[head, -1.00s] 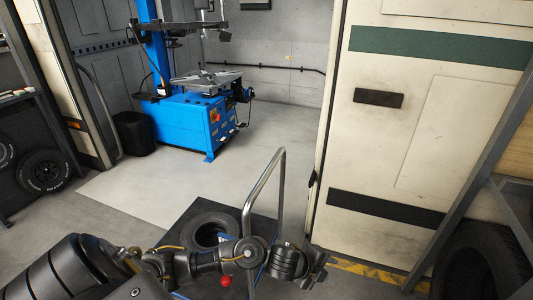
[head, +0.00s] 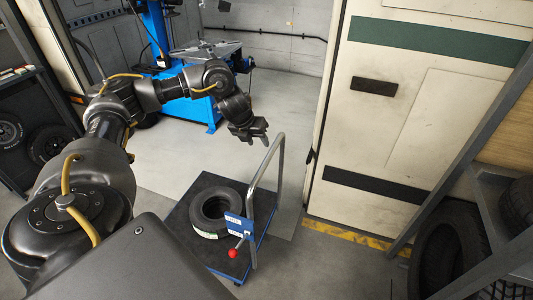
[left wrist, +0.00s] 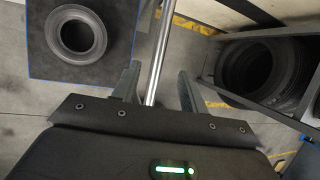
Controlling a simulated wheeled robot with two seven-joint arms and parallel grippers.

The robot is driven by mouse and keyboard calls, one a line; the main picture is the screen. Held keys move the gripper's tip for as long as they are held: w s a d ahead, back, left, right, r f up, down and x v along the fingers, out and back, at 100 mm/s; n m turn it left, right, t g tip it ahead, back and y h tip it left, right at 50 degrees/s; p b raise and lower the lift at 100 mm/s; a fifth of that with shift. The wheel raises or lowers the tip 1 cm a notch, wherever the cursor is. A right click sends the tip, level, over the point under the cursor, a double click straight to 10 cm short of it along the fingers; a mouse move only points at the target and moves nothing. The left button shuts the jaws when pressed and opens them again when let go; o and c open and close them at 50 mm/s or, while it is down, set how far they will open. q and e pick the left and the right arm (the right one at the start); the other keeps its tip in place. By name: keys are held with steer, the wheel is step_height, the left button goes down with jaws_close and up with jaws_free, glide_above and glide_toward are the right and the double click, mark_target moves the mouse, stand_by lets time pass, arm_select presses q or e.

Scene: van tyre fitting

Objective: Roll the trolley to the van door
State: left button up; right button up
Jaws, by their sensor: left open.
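The trolley (head: 188,231) is a flat black platform with blue edges and a bent metal push handle (head: 279,170) on its right side. A single black tyre lies flat on it (head: 213,213). A blue label plate and a red knob (head: 233,253) sit near the handle's foot. My left gripper (head: 262,130) is open and empty, above and just left of the handle's top. In the left wrist view the handle bar (left wrist: 162,45) passes between the open fingers' line of sight; whether it is within the jaws I cannot tell. The cream van door (head: 400,110) stands right of the trolley. My right gripper is out of view.
A blue tyre machine (head: 190,105) stands at the back. A rack with tyres (head: 450,250) fills the right front, and tyres (head: 45,143) stand at the left. A yellow-black floor strip (head: 350,236) runs below the van door. Pale floor behind the trolley is clear.

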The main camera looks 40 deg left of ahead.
mark_target(267, 156)
arm_select(q)
steer(key=p+x, duration=0.1)
steer(key=x, duration=0.9)
steer(key=shift+f, duration=0.2)
jaws_close()
